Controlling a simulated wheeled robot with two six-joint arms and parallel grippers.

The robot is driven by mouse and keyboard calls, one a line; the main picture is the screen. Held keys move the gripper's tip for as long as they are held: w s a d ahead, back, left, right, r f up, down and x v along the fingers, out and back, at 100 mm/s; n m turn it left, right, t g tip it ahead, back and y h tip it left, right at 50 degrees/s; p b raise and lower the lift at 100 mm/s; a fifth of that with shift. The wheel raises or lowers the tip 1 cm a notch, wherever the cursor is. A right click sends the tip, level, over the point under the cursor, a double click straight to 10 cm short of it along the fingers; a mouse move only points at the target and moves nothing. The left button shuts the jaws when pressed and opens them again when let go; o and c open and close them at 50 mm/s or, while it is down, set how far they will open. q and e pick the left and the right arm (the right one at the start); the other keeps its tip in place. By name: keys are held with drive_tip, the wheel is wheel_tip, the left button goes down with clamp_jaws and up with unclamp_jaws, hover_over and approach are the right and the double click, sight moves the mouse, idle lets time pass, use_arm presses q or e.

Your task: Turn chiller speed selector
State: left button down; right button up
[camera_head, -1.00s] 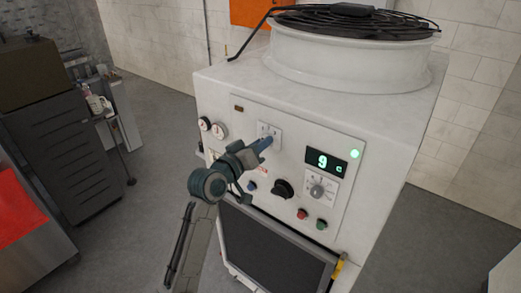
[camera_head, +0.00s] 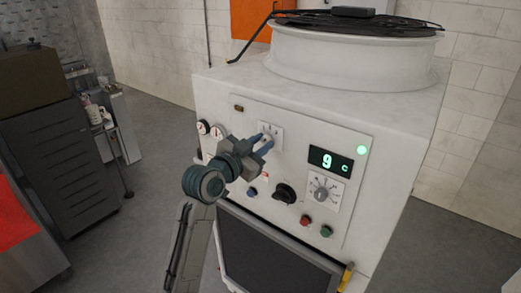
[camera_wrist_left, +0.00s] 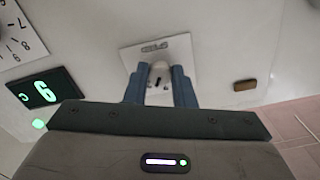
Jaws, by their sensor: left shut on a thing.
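The chiller is a white cabinet (camera_head: 300,85) with a control panel facing me. The speed selector, a small pale knob on a white plate (camera_head: 277,130), is at the panel's upper left and is mostly hidden by my gripper in the head view. My left gripper (camera_head: 262,141) reaches it from the lower left. In the left wrist view, the two blue fingers (camera_wrist_left: 160,82) stand on either side of the selector knob (camera_wrist_left: 159,70) and are shut on it. Printed marks show on the plate (camera_wrist_left: 152,48) above the knob. My right gripper is not in view.
A green display (camera_head: 330,161) reads 9 C. Right of my gripper are a black knob (camera_head: 285,193), a dial (camera_head: 321,190), and red (camera_head: 305,221) and green (camera_head: 326,231) buttons. Gauges (camera_head: 210,130) sit to its left. A dark drawer cabinet (camera_head: 55,150) stands at far left.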

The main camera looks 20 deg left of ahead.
use_arm(q)
drive_tip(key=shift+m+b, duration=0.5)
drive_tip(key=shift+m, duration=0.6)
drive_tip(key=c, duration=1.2)
unclamp_jaws()
drive_tip(key=b+v, duration=0.3)
drive_tip(key=v, duration=0.7)
drive_tip(key=shift+s, duration=0.4)
drive_tip(key=shift+a, duration=0.15)
